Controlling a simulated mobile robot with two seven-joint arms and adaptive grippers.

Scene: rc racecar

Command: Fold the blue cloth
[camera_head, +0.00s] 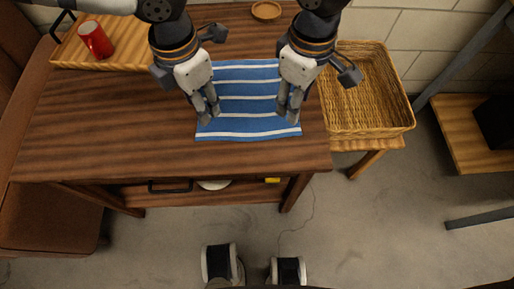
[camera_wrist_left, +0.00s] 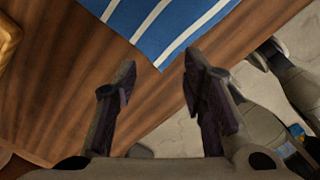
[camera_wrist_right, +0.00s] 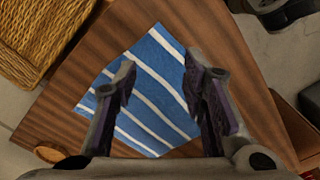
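The blue cloth (camera_head: 247,100) with white stripes lies flat and spread out on the wooden table. My left gripper (camera_head: 211,112) is over its left near part, with fingers apart and nothing between them. In the left wrist view a corner of the cloth (camera_wrist_left: 170,25) lies just beyond the open fingertips (camera_wrist_left: 158,75). My right gripper (camera_head: 288,112) is over the cloth's right near part. In the right wrist view its fingers (camera_wrist_right: 158,75) are apart, with the cloth (camera_wrist_right: 150,100) below and between them. Part of the cloth is hidden by the grippers.
The table (camera_head: 110,130) is bare left of the cloth. A red mug (camera_head: 96,40) stands on a wooden tray (camera_head: 72,55) at the back left. A small wooden dish (camera_head: 266,11) is at the back. A wicker basket (camera_head: 365,90) stands to the right on a lower stand.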

